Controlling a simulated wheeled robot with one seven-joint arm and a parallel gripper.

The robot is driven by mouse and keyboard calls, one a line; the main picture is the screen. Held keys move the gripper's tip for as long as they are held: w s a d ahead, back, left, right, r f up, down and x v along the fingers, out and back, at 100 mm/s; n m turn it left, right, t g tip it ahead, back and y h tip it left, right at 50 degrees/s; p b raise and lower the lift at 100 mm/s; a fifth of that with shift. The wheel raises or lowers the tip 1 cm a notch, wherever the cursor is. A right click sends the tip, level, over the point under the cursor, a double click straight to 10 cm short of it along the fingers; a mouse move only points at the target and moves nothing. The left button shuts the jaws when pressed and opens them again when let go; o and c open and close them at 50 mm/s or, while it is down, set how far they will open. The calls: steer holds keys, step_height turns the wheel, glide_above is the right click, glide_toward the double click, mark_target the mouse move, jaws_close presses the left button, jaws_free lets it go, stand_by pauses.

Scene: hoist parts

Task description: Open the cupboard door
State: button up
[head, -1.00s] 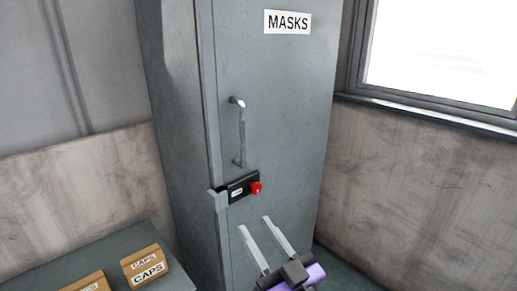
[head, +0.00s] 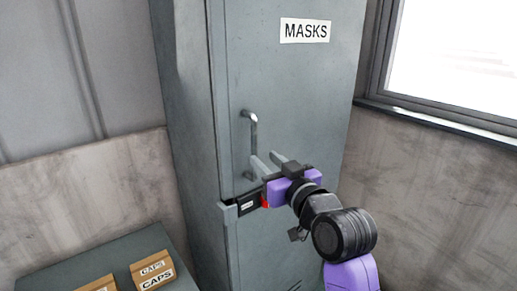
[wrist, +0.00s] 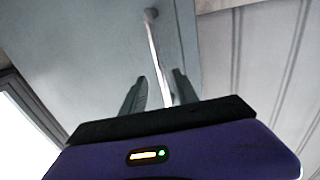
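The grey cupboard door (head: 300,85) is labelled MASKS and looks shut. Its upright metal handle (head: 253,128) is near the left edge; the handle also shows in the wrist view (wrist: 156,50). My gripper (head: 264,158) is open at the lower part of the handle. In the wrist view the bar runs down between my two spread fingers (wrist: 158,78), with gaps visible beside it. I cannot tell how deep the bar sits between them.
A grey bench (head: 105,261) at lower left bears brown boxes marked CAPS (head: 152,270). A bright window (head: 455,60) with a sill is at the right, above a stained wall (head: 425,180). The floor in front is mostly out of view.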

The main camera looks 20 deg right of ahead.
mark_target(256, 151)
steer(key=w, duration=0.4)
steer(key=w+a+p, duration=0.1)
steer(key=w, duration=0.1)
steer(key=shift+w, duration=0.35)
steer(key=shift+c, duration=0.3)
jaws_close()
stand_by(0.9)
